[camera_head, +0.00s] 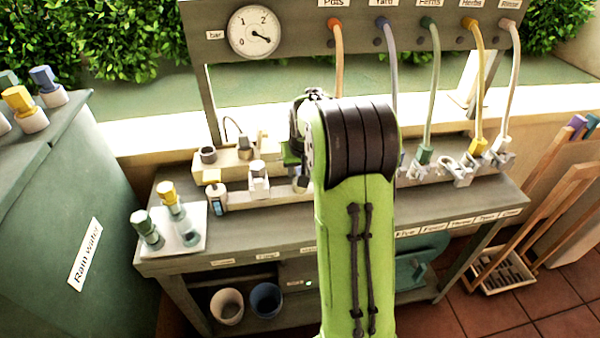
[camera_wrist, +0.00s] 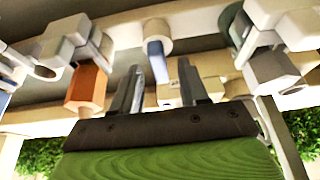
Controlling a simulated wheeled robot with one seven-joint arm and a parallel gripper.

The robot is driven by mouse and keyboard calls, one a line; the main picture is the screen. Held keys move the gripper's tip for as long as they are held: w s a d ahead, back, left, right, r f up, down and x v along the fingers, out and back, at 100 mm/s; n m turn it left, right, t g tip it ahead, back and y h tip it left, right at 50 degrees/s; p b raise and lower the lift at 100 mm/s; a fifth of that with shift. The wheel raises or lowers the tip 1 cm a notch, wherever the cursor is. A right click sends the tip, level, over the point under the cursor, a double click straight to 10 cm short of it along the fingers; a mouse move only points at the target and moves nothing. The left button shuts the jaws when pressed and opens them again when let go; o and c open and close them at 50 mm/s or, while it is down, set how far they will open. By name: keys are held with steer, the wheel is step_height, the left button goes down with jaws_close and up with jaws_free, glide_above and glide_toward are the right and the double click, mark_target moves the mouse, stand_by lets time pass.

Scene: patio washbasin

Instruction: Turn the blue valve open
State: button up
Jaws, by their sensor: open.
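In the wrist view a blue handle (camera_wrist: 156,62) with a white round collar (camera_wrist: 155,30) lies between and just beyond my gripper's fingertips (camera_wrist: 160,72). It looks like the blue valve. My gripper is open, with one finger on each side of the handle's line. I cannot tell whether either finger touches it. In the head view my green arm stands in front of the bench's middle and hides this valve and most of my gripper. The blue hose (camera_head: 389,70) under the "Yard" label runs down behind my arm.
An orange fitting (camera_wrist: 86,88) is left of the fingers and a grey-white one (camera_wrist: 272,68) right, in the wrist view. Yellow (camera_head: 478,147) and green (camera_head: 424,154) valves stand right of my arm. A pressure gauge (camera_head: 253,32) is above; a rain water tank (camera_head: 75,230) stands left.

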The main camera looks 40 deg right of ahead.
steer(key=shift+w+d+f, duration=0.1)
steer(key=shift+w+f, duration=0.05)
steer(key=shift+f, duration=0.3)
jaws_close()
